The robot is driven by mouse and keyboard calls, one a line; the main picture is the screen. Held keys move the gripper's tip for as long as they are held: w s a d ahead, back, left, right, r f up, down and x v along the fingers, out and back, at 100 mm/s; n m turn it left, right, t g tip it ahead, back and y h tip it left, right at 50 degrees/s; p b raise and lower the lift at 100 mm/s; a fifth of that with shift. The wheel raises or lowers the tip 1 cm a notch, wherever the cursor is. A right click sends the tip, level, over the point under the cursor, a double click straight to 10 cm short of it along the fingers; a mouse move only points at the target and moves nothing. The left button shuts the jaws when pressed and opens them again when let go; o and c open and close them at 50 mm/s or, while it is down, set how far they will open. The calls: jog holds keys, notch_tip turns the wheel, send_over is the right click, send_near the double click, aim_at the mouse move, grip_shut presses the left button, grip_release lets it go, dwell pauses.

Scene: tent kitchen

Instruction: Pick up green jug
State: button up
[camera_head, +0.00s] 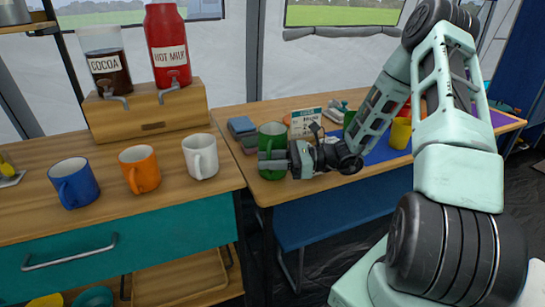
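The green jug (271,141) stands upright near the left front corner of the wooden table (262,191). My gripper (275,164) reaches in from the right at the jug's height. One finger crosses in front of the jug's lower half, hiding part of it. The other finger is hidden, so I cannot tell whether the fingers are closed on the jug or only around it.
Blue (74,183), orange (139,168) and white (200,156) mugs stand on the left counter, before a wooden dispenser stand (146,112). A small sign (306,121), stacked blue-grey items (242,127) and a yellow cup (400,133) share the table.

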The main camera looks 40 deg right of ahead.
grip_shut()
jog(key=shift+r, duration=0.15)
